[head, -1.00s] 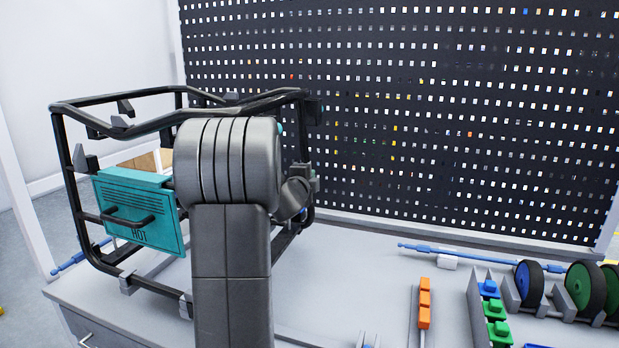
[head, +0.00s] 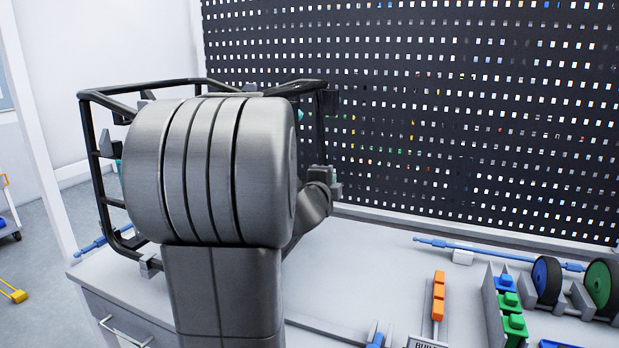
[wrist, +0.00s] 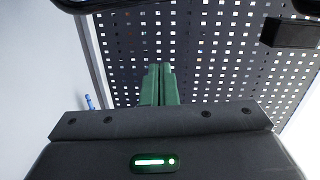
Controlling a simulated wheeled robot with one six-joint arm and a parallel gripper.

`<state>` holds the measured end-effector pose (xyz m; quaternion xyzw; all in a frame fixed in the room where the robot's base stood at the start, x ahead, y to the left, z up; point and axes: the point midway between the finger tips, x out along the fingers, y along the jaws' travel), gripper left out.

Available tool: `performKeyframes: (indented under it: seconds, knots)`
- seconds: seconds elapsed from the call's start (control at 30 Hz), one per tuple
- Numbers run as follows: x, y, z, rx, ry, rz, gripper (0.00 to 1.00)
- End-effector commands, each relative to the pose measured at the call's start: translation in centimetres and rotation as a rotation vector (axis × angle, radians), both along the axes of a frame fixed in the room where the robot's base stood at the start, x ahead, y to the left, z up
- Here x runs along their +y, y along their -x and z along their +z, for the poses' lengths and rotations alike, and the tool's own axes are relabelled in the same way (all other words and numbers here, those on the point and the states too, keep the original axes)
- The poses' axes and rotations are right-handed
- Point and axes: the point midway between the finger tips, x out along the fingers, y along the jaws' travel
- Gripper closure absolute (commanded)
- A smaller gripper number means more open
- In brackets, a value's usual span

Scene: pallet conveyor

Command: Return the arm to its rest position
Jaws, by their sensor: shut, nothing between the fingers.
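My arm fills the left middle of the head view, with its large grey joint in front of the black tube frame (head: 84,140). My gripper shows in the wrist view (wrist: 160,72), its two green fingers together with nothing between them. It points toward the perforated dark panel (wrist: 215,60). In the head view the gripper's fingers are hidden behind my arm. The teal box in the frame is almost wholly hidden behind my arm.
The grey workbench (head: 350,270) carries a blue rod (head: 480,250), orange blocks (head: 438,295), green blocks (head: 513,325) and wheels (head: 546,280) at the right. The perforated panel (head: 450,110) stands behind. Black frame bars (wrist: 95,4) pass close at the top of the wrist view.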

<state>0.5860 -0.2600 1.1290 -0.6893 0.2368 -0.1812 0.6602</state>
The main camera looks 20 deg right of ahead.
Motion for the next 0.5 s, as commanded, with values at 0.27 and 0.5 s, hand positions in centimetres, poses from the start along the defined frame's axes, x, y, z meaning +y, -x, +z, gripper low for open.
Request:
performKeyframes:
  seconds: [0.27,0.5]
  knots:
    - [0.0,0.0,0.0,0.001,0.001,0.0,1.0]
    - [-0.5,-1.1,-0.1,0.002,0.0,0.001,1.0]
